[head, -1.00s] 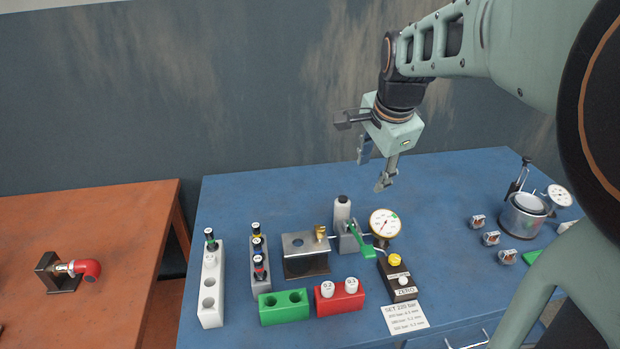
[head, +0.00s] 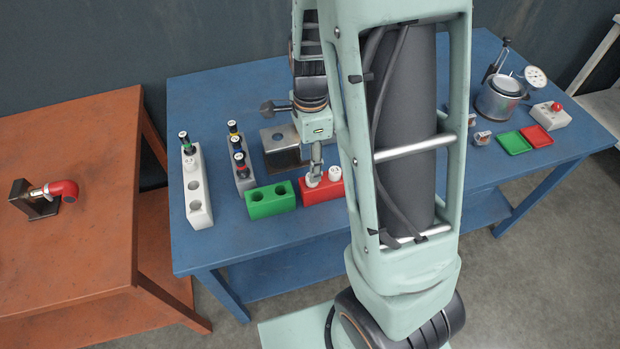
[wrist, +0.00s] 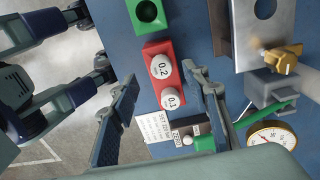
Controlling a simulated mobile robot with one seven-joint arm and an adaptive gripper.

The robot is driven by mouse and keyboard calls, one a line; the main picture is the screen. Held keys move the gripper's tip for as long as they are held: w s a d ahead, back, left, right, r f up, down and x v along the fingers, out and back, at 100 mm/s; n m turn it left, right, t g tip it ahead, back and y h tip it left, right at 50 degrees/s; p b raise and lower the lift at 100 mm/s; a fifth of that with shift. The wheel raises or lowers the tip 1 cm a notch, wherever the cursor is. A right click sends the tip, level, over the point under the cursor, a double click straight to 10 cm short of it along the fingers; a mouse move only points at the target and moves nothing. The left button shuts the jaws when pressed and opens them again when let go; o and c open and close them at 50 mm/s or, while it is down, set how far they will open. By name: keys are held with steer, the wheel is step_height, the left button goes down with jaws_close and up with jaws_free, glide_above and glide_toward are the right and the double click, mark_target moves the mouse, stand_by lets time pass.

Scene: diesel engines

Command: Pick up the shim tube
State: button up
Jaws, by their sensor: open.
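Two white-capped tubes stand in a red block (head: 322,192) on the blue bench. Which one is the shim tube I cannot tell. In the head view one tube (head: 335,173) shows at the right, and the left one is partly hidden behind my finger. My gripper (wrist: 163,80) is open, with its fingers on either side of the red block in the wrist view. Its fingertips (head: 316,165) appear just above the left tube. Nothing is held.
A green block (head: 270,200) with two empty holes stands left of the red block. A white rack (head: 197,197) and a grey rack (head: 243,180) hold dark capped pieces. A metal stand (wrist: 250,40), brass fitting (wrist: 277,60) and gauge (wrist: 270,135) are close by.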

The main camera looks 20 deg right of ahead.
mark_target(312, 185)
steer(key=shift+d+f, duration=0.2)
steer(key=shift+f, duration=2.55)
jaws_close()
